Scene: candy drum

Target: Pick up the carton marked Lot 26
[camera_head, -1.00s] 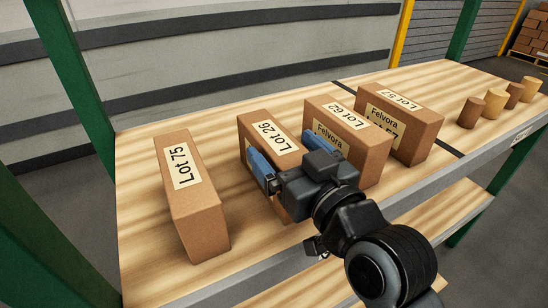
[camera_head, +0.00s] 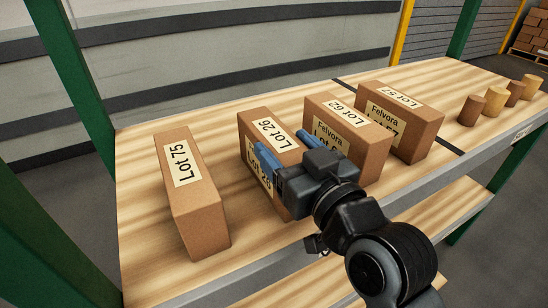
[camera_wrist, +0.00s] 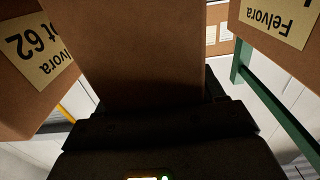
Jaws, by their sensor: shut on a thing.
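The carton marked Lot 26 (camera_head: 257,128) is a brown box standing upright on the wooden table, with white labels on its top and side. My gripper (camera_head: 281,141) is shut on it, with one blue finger against each side near the top. The gripper body hides part of the carton's near face. In the wrist view, the carton's plain brown face (camera_wrist: 135,50) fills the middle, right in front of the gripper. The carton appears to rest on the table; its base is partly hidden.
The Lot 75 carton (camera_head: 195,220) stands to the left with a gap. The Lot 62 carton (camera_head: 374,155) stands close on the right, then the Lot 57 carton (camera_head: 422,137). Several wooden cylinders (camera_head: 494,103) stand at the far right. The table (camera_head: 140,248) is bare at front left.

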